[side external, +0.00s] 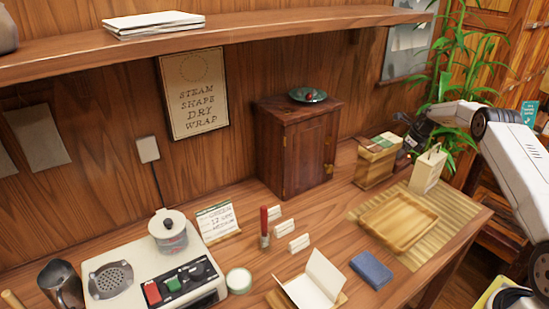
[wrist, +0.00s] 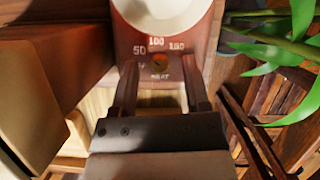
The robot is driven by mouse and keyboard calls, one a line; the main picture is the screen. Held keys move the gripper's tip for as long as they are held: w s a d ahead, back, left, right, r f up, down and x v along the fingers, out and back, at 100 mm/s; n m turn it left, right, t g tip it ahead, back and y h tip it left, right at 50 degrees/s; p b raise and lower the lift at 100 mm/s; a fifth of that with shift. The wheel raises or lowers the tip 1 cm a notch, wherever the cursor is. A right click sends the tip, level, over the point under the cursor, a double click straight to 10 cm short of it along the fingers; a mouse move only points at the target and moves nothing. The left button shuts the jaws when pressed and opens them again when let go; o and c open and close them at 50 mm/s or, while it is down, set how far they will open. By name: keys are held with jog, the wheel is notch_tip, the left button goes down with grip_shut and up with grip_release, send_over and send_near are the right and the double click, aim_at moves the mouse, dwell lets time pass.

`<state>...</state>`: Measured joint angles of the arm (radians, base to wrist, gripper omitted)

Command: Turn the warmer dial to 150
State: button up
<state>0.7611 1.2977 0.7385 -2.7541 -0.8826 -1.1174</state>
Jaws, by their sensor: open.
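In the wrist view, a reddish-brown warmer panel (wrist: 190,62) carries the marks 50 at left, 100 at top and a blurred 150 at right, with HEAT below. A small orange-brown dial (wrist: 159,62) sits in the middle of the marks. Which mark it points to is too small to tell. My gripper (wrist: 161,82) is open, its two fingers on either side just below the dial, with nothing between them. In the side external view my gripper (side external: 411,141) is a dark shape by the plant; the dial cannot be made out there.
A white round thing (wrist: 160,14) stands above the panel in the wrist view. Plant leaves (wrist: 285,48) hang close at right. In the side external view, a green-topped wooden box (side external: 376,160), a cream box (side external: 428,170) and a wooden tray (side external: 398,222) are near my gripper.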

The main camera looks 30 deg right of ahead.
jog(key=shift+c, duration=0.3)
grip_shut()
jog(key=shift+m, duration=0.3)
jog(key=shift+w+a+m+h, duration=0.1)
jog(key=shift+m+h, duration=0.5)
jog(key=shift+m, duration=0.7)
jog(key=shift+o, duration=0.3)
grip_release()
